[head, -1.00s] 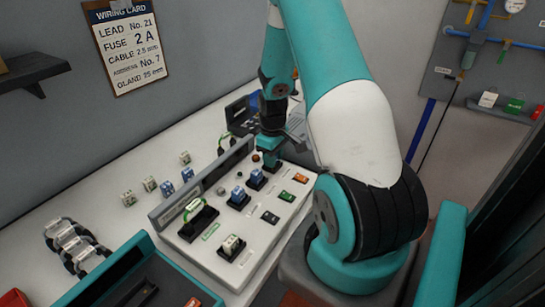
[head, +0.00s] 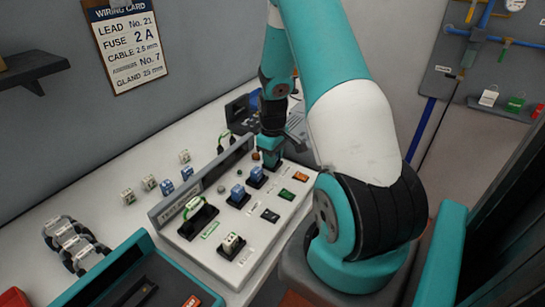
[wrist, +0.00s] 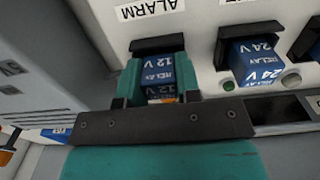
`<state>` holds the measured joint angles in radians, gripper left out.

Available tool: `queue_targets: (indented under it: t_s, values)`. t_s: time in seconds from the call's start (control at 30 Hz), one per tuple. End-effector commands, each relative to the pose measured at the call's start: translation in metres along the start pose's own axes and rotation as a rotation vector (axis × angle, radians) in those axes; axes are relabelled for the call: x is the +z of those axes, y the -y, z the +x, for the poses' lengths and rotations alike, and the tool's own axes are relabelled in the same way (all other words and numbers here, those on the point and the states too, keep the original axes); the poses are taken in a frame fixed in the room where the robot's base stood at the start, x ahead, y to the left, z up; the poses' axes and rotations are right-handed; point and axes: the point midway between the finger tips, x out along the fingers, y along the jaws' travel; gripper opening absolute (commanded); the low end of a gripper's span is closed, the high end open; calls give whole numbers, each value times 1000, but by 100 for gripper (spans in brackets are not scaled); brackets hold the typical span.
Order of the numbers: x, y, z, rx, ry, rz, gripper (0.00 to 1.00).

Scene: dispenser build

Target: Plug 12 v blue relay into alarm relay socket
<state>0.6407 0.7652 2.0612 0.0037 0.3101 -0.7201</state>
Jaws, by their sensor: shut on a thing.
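My gripper (wrist: 160,88) is shut on a blue relay (wrist: 158,72) marked "RELAY 12 V", with one teal finger on each side of it. The relay is at the black alarm relay socket (wrist: 158,43), below the "ALARM" label in the wrist view. Its far end meets the socket's front; I cannot tell how deeply it sits. In the head view my gripper (head: 270,160) is down at the far end of the white panel (head: 262,232), and it hides the relay and socket there.
A blue relay marked "24 V" (wrist: 256,60) sits in the neighbouring socket. Several loose relays (head: 166,187) stand on the white bench left of the panel. A teal tray (head: 150,255) is at the front.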

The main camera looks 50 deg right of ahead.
Motion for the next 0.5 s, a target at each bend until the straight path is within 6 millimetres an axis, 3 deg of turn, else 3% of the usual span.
queue_targets:
  t_s: [0.13,0.17,0.3,0.5]
  values:
    - [0,0,1,-1,1,0,8]
    - [0,0,1,-1,1,0,33]
    - [0,1,2,-2,2,-1,61]
    - [0,2,2,-5,3,-2,61]
